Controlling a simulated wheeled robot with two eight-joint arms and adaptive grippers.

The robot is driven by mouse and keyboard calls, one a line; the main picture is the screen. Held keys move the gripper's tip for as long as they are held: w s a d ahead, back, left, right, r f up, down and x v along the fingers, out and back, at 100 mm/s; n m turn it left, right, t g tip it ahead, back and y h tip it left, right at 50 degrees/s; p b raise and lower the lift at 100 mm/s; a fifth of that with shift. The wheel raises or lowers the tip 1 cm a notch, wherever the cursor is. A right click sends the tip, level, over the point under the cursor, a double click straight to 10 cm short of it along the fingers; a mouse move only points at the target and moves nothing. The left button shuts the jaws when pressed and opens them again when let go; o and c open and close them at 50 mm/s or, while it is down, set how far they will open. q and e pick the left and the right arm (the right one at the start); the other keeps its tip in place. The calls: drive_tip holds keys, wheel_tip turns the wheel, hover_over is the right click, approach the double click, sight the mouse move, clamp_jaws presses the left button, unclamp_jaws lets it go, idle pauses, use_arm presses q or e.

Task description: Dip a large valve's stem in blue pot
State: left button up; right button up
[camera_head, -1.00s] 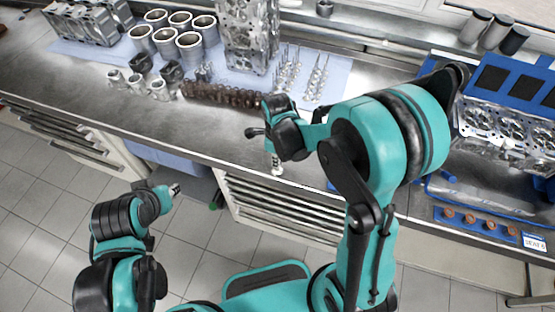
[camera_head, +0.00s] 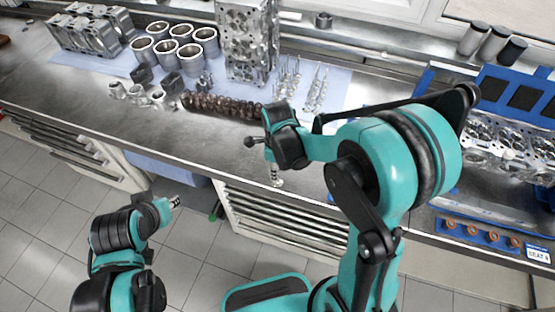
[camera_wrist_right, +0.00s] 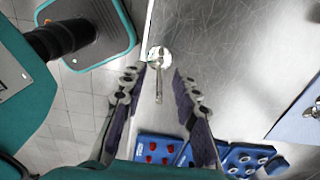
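My right gripper (camera_head: 273,166) points down near the front edge of the bench (camera_head: 130,120). In the right wrist view its fingers (camera_wrist_right: 159,75) stand apart. A metal valve-like piece (camera_wrist_right: 158,86) with a thin stem and a pale round end shows in the gap, with clearance to both fingers. In the head view a small pale piece (camera_head: 277,182) shows just below the gripper. Several valves (camera_head: 317,88) stand in rows on the blue mat (camera_head: 345,88). My left gripper (camera_head: 174,202) is over the floor, its fingers too small to judge. I cannot make out a blue pot.
Metal cylinders (camera_head: 160,29), a row of dark springs (camera_head: 220,107) and engine blocks (camera_head: 85,38) stand at the back left. A blue tray with orange-brown parts (camera_head: 495,237) and a cylinder head (camera_head: 500,140) are at the right. The front left bench strip is clear.

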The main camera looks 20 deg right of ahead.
wheel_tip(320, 180, up, 10)
drive_tip(key=shift+s+r, duration=0.1)
drive_tip(key=shift+r, duration=0.15)
drive_tip(key=s+d+f+n+t+b, duration=0.2)
drive_tip(key=s+n, duration=0.3)
drive_tip(key=n, duration=0.7)
drive_tip(key=s+d+f+n+t+b, duration=0.2)
drive_tip(key=s+n+t+b, duration=0.3)
drive_tip(key=n, duration=0.7)
drive_tip(key=shift+d+n, duration=0.35)
drive_tip(key=shift+n, duration=0.05)
drive_tip(key=shift+s+f, duration=0.1)
drive_tip(key=shift+c, duration=0.5)
